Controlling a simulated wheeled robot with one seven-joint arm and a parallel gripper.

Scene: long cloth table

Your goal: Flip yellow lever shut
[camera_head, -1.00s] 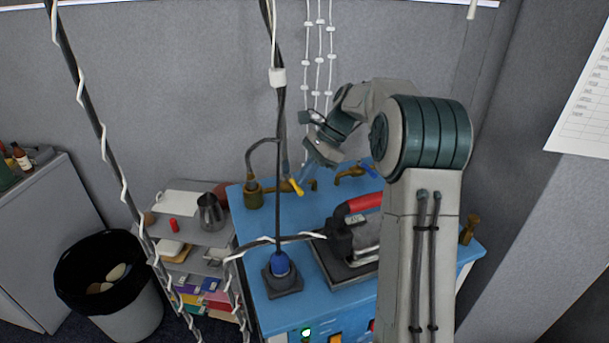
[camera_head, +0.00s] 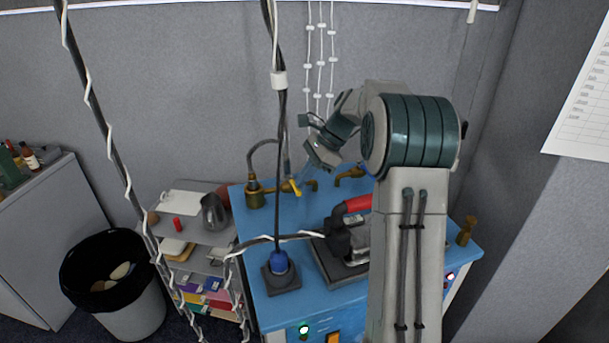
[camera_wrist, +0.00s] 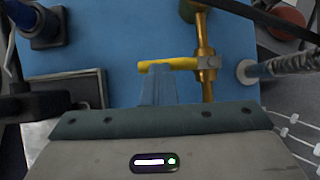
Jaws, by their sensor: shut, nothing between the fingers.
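The yellow lever (camera_head: 295,187) sits on a brass tap at the back of the blue bench top. In the wrist view the yellow lever (camera_wrist: 180,63) lies crosswise, sticking out to the left from a brass pipe (camera_wrist: 205,70). My gripper (camera_wrist: 157,70) has its blue fingers closed together, with nothing between them. The fingertips are right at the lever's free end; I cannot tell whether they touch it. In the head view my gripper (camera_head: 299,176) reaches down from above right, close to the lever, its fingers small and partly hidden.
A second brass tap (camera_head: 349,173) stands to the right. A brass fitting with a hose (camera_head: 255,192) is on the left. A hanging cable passes close to the lever.

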